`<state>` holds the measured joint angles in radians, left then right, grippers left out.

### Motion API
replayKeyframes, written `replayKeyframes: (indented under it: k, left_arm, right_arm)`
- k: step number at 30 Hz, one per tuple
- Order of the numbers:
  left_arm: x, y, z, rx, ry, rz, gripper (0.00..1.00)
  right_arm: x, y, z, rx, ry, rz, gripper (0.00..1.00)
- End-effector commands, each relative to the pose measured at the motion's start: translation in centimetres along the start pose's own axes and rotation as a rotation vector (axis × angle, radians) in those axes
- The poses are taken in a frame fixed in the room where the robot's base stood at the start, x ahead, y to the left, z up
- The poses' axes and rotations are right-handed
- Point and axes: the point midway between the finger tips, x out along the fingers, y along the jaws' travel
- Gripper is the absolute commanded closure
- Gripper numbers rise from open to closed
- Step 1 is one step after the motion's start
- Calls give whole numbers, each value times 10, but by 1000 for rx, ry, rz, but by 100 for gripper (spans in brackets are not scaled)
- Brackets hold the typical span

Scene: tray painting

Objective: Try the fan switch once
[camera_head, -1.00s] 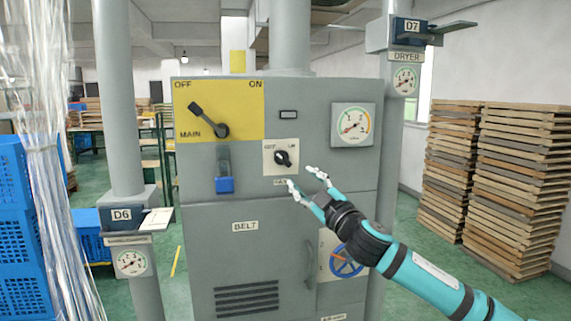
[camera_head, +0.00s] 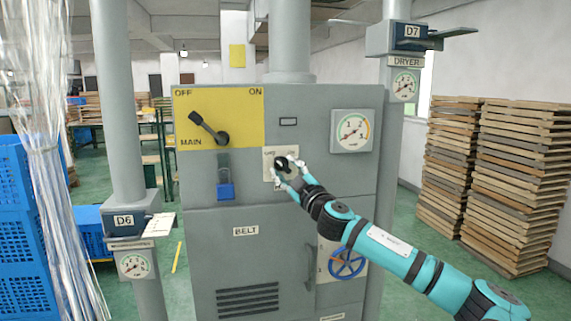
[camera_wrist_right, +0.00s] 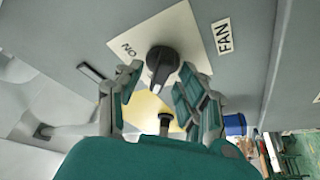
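The fan switch (camera_head: 281,162) is a black rotary knob on a pale square plate (camera_head: 268,155) on the grey cabinet front. In the right wrist view the knob (camera_wrist_right: 162,62) stands between my fingers, beside a FAN label (camera_wrist_right: 223,36). My right gripper (camera_head: 289,167) is at the knob, partly covering the plate. In the wrist view the gripper (camera_wrist_right: 162,75) is open, one finger on each side of the knob, with gaps visible. In the head view the knob's pointer direction is hard to read. My left gripper is not in view.
The main lever (camera_head: 207,127) leans toward OFF on a yellow panel (camera_head: 245,100). A blue padlock (camera_head: 225,190) hangs below it. Wooden trays (camera_head: 515,190) are stacked at right.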

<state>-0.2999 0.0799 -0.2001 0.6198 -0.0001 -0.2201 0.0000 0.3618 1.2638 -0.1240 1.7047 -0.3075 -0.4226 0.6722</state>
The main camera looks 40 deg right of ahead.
Motion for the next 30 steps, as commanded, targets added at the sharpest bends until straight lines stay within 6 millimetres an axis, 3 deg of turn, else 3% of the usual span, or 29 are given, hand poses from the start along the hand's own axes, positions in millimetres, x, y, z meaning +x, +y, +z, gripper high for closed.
replayKeyframes:
  k: [12, 21, 30]
  left_arm:
    - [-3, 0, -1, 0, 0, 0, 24]
    - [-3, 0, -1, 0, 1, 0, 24]
    - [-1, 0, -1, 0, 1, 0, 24]
  right_arm:
    - [5, -1, -1, -2, 1, -2, 62]
    - [5, -1, -1, -1, 1, -1, 100]
    - [4, -2, 0, 9, 2, 2, 100]
